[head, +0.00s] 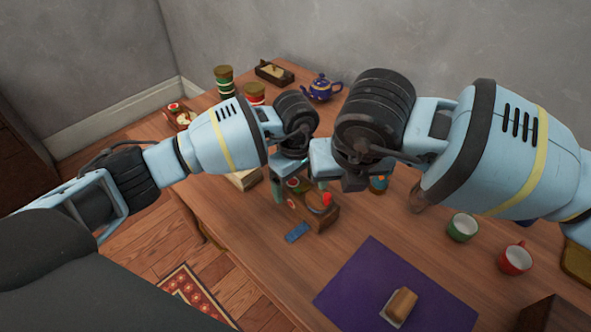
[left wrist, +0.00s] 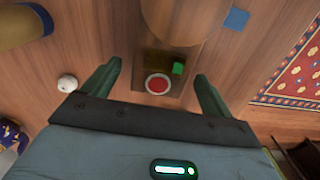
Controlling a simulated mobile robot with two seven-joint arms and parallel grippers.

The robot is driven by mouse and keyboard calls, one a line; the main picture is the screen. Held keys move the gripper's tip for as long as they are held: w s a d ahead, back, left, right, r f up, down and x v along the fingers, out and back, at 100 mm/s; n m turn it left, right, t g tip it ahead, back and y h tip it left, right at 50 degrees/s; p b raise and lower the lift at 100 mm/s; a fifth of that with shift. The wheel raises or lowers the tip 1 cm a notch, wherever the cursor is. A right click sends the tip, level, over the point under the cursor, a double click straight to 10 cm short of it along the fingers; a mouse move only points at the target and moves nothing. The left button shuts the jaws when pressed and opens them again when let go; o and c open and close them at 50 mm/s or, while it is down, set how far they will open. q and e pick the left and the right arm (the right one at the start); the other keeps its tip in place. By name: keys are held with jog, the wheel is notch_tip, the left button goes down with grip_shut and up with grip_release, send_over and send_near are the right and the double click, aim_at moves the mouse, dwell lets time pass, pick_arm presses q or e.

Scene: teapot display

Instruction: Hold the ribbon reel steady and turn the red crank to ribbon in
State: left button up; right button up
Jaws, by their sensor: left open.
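The wooden ribbon reel (head: 322,214) stands on the table under my two grippers. A red knob (head: 326,199) shows at its top, which I take for the crank's handle. A short blue strip (head: 297,233) lies at its front. My left gripper (head: 291,190) is open just above and behind the reel. In the left wrist view its green fingers (left wrist: 155,88) stand apart, with a red disc (left wrist: 157,85) and a small green block (left wrist: 177,68) between them; the blue strip (left wrist: 236,19) is beyond. My right gripper (head: 338,178) is close above the reel; its jaw opening is unclear.
A purple cloth (head: 360,285) with a brown block on a small dish (head: 402,305) lies in front. Green (head: 463,227) and red (head: 515,258) mugs stand at right. A blue teapot (head: 321,88) and striped canisters (head: 224,80) stand at the back. Bare table lies left of the cloth.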

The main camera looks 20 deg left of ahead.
aim_at(328, 195)
pick_arm(q)
jog(key=shift+f, duration=1.45)
jog(key=c, duration=1.3)
pick_arm(e)
jog(key=shift+w+d+f+n+g+y, duration=0.15)
jog(key=shift+w+f+n+g+y, duration=0.15)
jog(key=shift+n, duration=0.85)
jog(key=shift+w+d+f+n+g+y, duration=0.25)
jog(key=shift+w+f+n+y, duration=0.15)
jog(key=shift+n, duration=0.8)
jog(key=shift+w+d+f+n+g+y, duration=0.1)
jog(key=shift+w+f+n+g+y, duration=0.25)
jog(key=shift+n, duration=0.8)
pick_arm(q)
jog(key=shift+r, duration=0.1)
pick_arm(e)
jog(key=shift+x, duration=3.85)
